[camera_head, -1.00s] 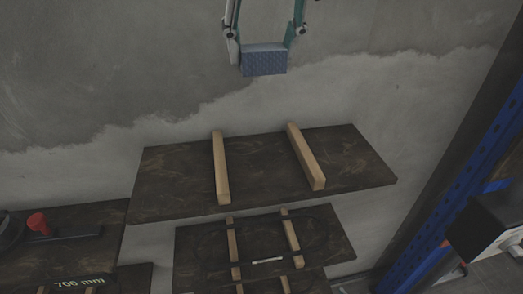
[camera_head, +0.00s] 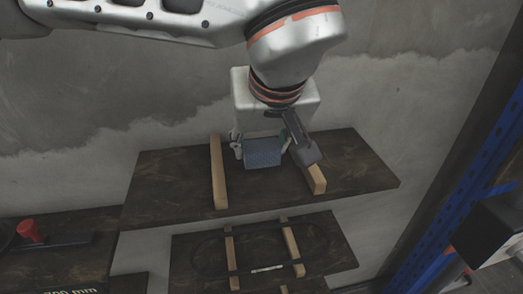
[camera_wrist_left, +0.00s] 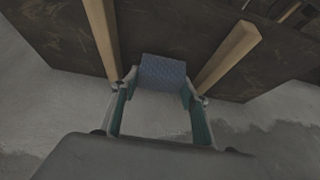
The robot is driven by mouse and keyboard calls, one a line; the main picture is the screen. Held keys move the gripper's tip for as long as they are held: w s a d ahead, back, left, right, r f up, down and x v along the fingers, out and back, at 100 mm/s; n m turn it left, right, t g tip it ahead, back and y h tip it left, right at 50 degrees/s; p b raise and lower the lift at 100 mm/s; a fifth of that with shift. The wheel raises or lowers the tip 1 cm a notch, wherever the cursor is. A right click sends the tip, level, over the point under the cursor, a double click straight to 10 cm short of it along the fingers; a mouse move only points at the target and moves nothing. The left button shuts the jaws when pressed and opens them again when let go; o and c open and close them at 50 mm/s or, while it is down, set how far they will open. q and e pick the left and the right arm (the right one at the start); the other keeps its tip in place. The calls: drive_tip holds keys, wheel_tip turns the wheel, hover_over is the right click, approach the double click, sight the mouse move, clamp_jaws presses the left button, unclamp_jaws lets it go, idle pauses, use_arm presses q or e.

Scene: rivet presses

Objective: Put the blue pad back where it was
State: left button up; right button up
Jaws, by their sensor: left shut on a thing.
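The blue pad (camera_head: 263,153) is a small textured block. My left gripper (camera_head: 264,150) is shut on it, one finger at each side. In the head view the pad appears over the dark upper shelf (camera_head: 172,180), between two light wooden strips, the left strip (camera_head: 218,175) and the right strip (camera_head: 316,180). The left wrist view also shows the pad (camera_wrist_left: 163,73) between the fingertips, with a strip to either side. I cannot tell whether the pad touches the shelf. My arm covers part of the right strip. My right gripper is not in view.
A lower shelf (camera_head: 195,260) with two strips and a thin dark loop is below. A shelf (camera_head: 80,225) at the left carries a red-topped tool (camera_head: 30,231). A blue rack post (camera_head: 440,215) and a dark box (camera_head: 487,229) are at the right.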

use_arm(q)
drive_tip(key=shift+f, duration=0.85)
drive_tip(key=o, duration=1)
drive_tip(key=shift+r, duration=0.15)
drive_tip(key=v, duration=1.2)
